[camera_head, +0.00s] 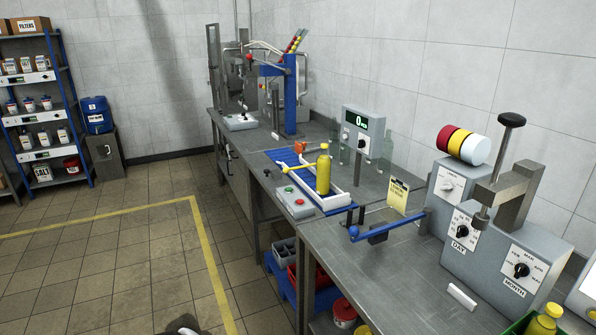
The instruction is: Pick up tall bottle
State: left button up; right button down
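A tall yellow bottle (323,173) with a yellow cap stands upright on a blue slatted strip with white rails (338,201), in the middle of the bench. A thin yellow bar reaches its left side. A second yellow bottle (543,322) shows at the bottom right in a green crate (520,327), its lower part cut off by the frame. I cannot tell for sure which bottle the task means. Neither of my grippers is in view.
A display box (362,131) stands behind the rails, and a button box (295,202) in front. A blue lever (388,228) and a grey dial machine (497,250) stand to the right. A white block (462,296) lies on the bench (400,285). The tiled floor at left is clear.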

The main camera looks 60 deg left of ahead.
aim_at(323, 162)
jog(key=u, duration=1.6)
jog(key=z, duration=0.4)
jog(key=i+j+z, duration=0.15)
jog(key=z, duration=0.2)
jog(key=i+j+z, duration=0.1)
jog(key=j+z, duration=0.6)
jog(key=i+l, duration=0.05)
